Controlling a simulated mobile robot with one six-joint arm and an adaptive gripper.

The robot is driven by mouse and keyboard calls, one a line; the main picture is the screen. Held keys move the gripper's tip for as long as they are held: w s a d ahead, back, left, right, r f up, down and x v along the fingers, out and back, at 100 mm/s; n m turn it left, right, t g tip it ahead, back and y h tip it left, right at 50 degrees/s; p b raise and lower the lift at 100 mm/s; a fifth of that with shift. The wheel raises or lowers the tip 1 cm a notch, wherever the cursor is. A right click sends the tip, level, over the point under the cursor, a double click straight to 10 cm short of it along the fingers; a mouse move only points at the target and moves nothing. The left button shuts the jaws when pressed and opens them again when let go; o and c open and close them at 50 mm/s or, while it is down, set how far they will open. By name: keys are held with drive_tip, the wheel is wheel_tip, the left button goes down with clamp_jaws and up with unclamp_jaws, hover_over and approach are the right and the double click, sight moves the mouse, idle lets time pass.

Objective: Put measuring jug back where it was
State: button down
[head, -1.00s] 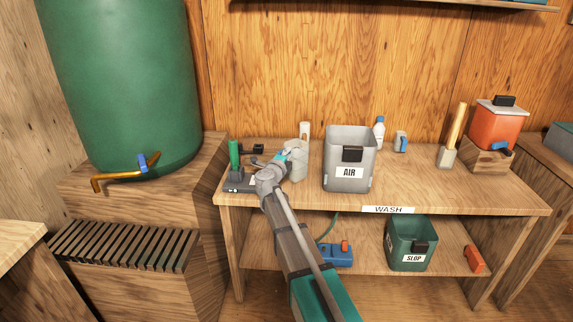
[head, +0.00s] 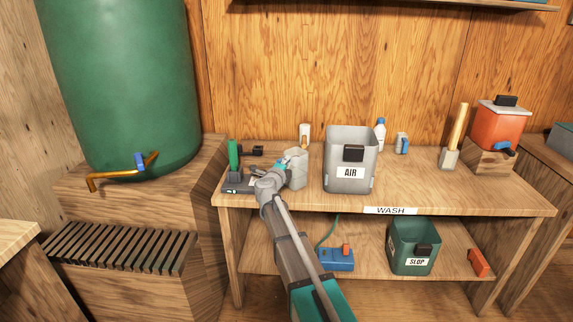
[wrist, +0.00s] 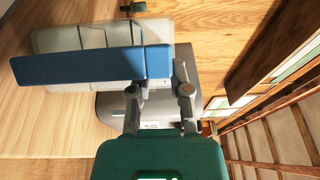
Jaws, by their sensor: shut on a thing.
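The measuring jug (head: 296,170) is a pale, translucent vessel at the left part of the wash bench, just left of the grey AIR bin. In the wrist view its clear, ribbed body (wrist: 50,40) lies behind a blue bar-like handle (wrist: 85,66). My gripper (wrist: 160,62) is shut on this handle, with one finger on each side of its end. In the head view my gripper (head: 281,166) is at the jug's left side. Whether the jug's base touches the bench top I cannot tell.
The AIR bin (head: 337,183) stands close right of the jug. A dark grey device (head: 238,184) with a green upright part (head: 233,154) sits left of my gripper.

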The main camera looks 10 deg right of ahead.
drive_tip(key=c, duration=0.6)
unclamp_jaws()
drive_tip(key=shift+f, duration=0.1)
drive_tip(key=v, duration=1.2)
drive_tip(key=shift+a, duration=0.1)
